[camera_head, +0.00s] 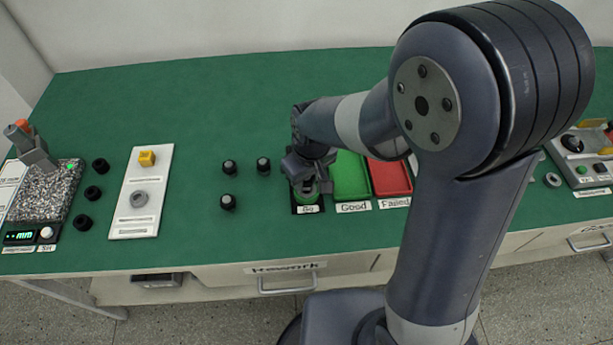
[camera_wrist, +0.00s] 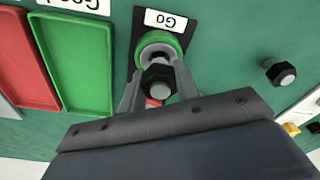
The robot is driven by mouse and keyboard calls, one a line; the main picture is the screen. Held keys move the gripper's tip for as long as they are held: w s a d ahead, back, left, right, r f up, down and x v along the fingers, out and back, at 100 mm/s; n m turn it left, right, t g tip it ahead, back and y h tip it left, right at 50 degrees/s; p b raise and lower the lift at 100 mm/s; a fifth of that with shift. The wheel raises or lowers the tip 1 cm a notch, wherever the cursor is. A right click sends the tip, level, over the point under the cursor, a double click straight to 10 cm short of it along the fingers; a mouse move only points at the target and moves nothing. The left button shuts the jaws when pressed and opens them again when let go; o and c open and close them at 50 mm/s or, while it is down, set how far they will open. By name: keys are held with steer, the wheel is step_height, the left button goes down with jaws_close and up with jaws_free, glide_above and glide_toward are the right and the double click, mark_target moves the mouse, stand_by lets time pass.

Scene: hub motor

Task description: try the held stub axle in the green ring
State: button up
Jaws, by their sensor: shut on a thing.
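The stub axle (camera_wrist: 158,78), with a black hex collar and a grey end, sits between the fingers of my gripper (camera_wrist: 159,90) in the wrist view. The fingers are shut on it. The green ring (camera_wrist: 174,40) stands on a dark plate labelled "Go", just beyond the axle. The axle lines up closely with the ring's opening, but I cannot tell whether its tip is inside. In the head view my gripper (camera_head: 308,178) points down directly over the green ring (camera_head: 310,199) and hides the held axle.
Beside the ring are a green "Good" tray (camera_head: 350,177) and a red "Failed" tray (camera_head: 390,178). Several loose stub axles (camera_head: 228,202) stand to the left. A white board (camera_head: 131,205) and a granite gauge stand (camera_head: 45,190) are farther left. Green table is clear behind.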

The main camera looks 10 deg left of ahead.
steer(key=shift+f+b, duration=0.5)
steer(key=shift+f, duration=0.15)
stand_by(0.5)
stand_by(0.7)
steer(key=o, duration=1.6)
steer(key=shift+r+p, duration=2.75)
steer(key=shift+r, duration=0.8)
steer(key=shift+c, duration=0.5)
